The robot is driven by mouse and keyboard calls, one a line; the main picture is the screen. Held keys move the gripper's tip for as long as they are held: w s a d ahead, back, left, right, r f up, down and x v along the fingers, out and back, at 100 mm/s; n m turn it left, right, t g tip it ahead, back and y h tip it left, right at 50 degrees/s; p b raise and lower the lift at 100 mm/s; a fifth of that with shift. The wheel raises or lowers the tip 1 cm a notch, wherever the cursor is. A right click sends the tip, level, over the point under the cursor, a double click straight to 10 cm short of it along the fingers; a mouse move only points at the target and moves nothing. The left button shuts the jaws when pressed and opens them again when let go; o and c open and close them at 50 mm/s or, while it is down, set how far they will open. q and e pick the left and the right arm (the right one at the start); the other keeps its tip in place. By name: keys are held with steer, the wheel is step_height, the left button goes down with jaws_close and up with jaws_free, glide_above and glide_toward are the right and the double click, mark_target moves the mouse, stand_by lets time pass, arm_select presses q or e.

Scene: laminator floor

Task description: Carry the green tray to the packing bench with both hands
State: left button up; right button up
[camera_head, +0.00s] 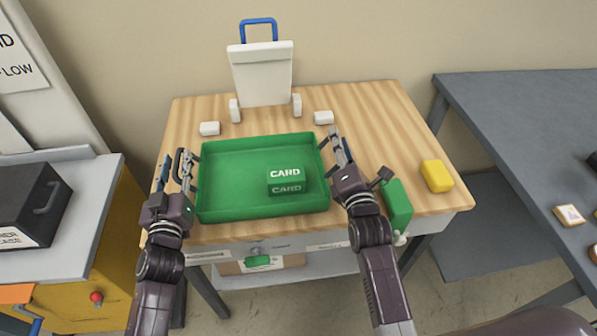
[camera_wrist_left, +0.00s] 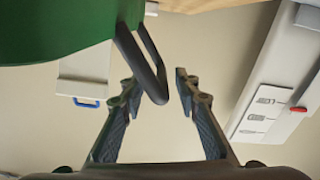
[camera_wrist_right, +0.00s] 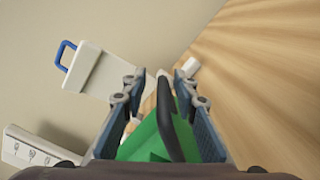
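The green tray (camera_head: 225,160) lies flat on the wooden-topped table (camera_head: 390,130), with a green box marked CARD (camera_head: 286,180) in it. My left gripper (camera_head: 174,166) is at the tray's left side. In the left wrist view its fingers (camera_wrist_left: 157,85) are apart, and the tray's dark handle (camera_wrist_left: 150,65) reaches toward the gap between them. My right gripper (camera_head: 339,150) is at the tray's right side. In the right wrist view its fingers (camera_wrist_right: 158,90) are apart, with the tray's other dark handle (camera_wrist_right: 166,115) between them. No label shows which surface is the packing bench.
A white upright piece with a blue handle (camera_head: 259,30) stands behind the tray, with small white blocks (camera_head: 209,128) nearby. A yellow block (camera_head: 437,175) and a green object (camera_head: 396,205) lie to the right. A grey table (camera_head: 520,110) is at the right, a black case (camera_head: 30,200) at the left.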

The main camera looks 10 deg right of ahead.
arm_select(q)
steer(key=shift+s, duration=0.1)
arm_select(e)
steer(key=shift+s, duration=0.1)
arm_select(q)
steer(key=s, duration=1.1)
steer(key=shift+s+a, duration=0.2)
steer(key=shift+s, duration=0.2)
arm_select(e)
steer(key=s, duration=1.2)
steer(key=shift+a, duration=0.25)
steer(key=shift+f, duration=0.1)
